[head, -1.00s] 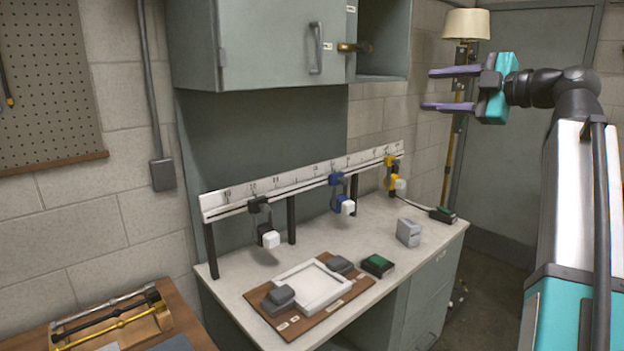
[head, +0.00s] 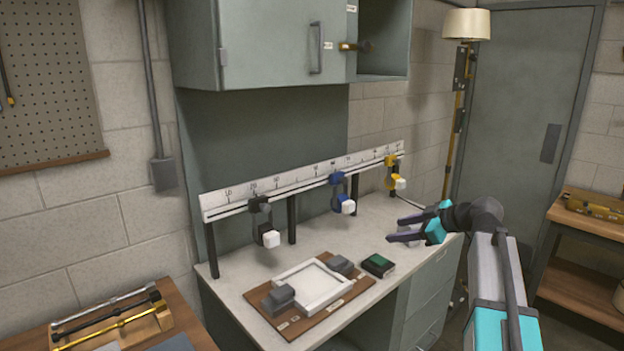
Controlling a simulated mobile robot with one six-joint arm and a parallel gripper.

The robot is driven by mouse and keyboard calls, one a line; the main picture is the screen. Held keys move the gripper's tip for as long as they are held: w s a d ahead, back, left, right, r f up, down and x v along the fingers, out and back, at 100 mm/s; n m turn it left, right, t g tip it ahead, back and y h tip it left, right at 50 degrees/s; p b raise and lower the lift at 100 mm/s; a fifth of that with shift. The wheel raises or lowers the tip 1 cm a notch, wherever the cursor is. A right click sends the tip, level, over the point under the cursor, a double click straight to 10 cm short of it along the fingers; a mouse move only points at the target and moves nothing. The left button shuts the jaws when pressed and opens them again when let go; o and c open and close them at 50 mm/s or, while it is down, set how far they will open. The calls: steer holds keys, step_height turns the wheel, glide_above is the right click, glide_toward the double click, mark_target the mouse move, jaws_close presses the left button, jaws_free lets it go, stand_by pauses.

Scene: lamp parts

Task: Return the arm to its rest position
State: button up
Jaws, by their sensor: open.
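My gripper (head: 394,229) is open, with its two purple fingers apart and pointing left. Nothing shows between the fingers. It appears in front of the right part of the counter (head: 232,281), and it partly covers a small grey block (head: 410,238). I cannot tell whether the fingers touch the block. My arm comes in from the lower right, bent at the wrist.
A ruled rail (head: 300,178) with black, blue and yellow clamps stands along the counter. A brown board with a white tray (head: 312,287) and a green-topped box (head: 378,265) lie in front. A lamp (head: 466,25) stands by the door (head: 520,120). A shelf (head: 580,222) is at right.

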steer(key=s+a+f+m+g+h, duration=0.1)
steer(key=s+a+f+m+g, duration=0.3)
steer(key=f, duration=1)
steer(key=s+a+f+m+g+h, duration=0.1)
steer(key=s+f, duration=0.5)
steer(key=f, duration=0.8)
steer(key=s+a+f+m+g+h, duration=0.1)
steer(key=s+a+f+m+g, duration=0.3)
steer(key=f, duration=1)
steer(key=s+a+f+m+g+h, duration=0.1)
steer(key=s+f+g+h, duration=0.1)
steer(key=s+f, duration=1.45)
steer(key=s+d+f+m+g+h, duration=0.1)
steer(key=s+f, duration=0.2)
steer(key=s, duration=0.7)
steer(key=s+f+m+g+h, duration=0.1)
steer(key=s+f, duration=0.3)
steer(key=s, duration=0.6)
steer(key=shift+d+g+h, duration=0.35)
steer(key=shift+g+h, duration=0.05)
steer(key=shift+g, duration=0.4)
